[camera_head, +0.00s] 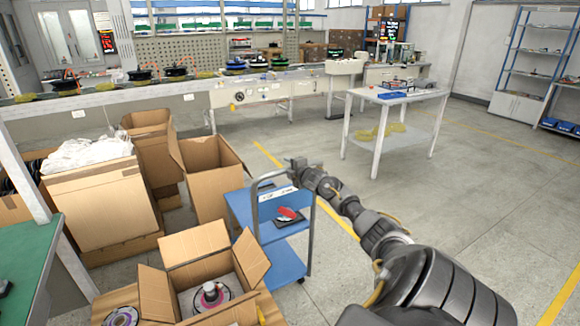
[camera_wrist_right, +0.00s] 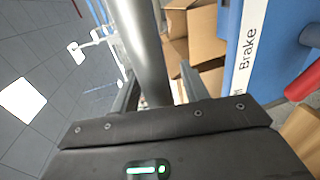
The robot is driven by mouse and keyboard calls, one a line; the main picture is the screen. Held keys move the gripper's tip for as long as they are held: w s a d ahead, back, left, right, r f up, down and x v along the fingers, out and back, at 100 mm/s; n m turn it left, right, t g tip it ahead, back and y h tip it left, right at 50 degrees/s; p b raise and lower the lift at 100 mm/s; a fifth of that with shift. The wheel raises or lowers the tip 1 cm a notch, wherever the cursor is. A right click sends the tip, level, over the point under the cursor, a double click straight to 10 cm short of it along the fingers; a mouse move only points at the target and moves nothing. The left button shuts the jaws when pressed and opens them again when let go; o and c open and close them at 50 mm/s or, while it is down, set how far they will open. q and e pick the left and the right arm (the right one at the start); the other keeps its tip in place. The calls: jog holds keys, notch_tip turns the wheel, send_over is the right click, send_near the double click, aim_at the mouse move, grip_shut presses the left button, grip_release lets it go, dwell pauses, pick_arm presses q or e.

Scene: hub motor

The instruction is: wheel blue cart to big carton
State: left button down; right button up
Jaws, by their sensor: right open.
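The blue cart (camera_head: 242,207) stands in the middle of the head view, with a lower blue shelf (camera_head: 287,263) and a grey tubular handle (camera_head: 267,178). It also shows in the right wrist view (camera_wrist_right: 240,50), beside a white "Brake" label. My right gripper (camera_head: 294,164) is at the top of the handle. In the wrist view its open fingers (camera_wrist_right: 156,88) have the grey bar (camera_wrist_right: 143,45) running between them. I cannot tell whether they touch it. A tall open carton (camera_head: 212,185) stands just behind the cart; which carton is the big one is unclear. My left gripper is out of view.
A carton of white bags (camera_head: 100,195) stands at the left. An open carton (camera_head: 195,245) holding a hub motor (camera_head: 211,295) is in front. A red-and-black tool (camera_head: 288,215) lies on the cart. A white table (camera_head: 400,97) stands at the back; grey floor is clear at right.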

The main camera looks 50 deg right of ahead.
jog(key=shift+a, duration=0.15)
jog(key=v, duration=1)
jog(key=shift+s, duration=0.35)
jog(key=shift+r, duration=0.1)
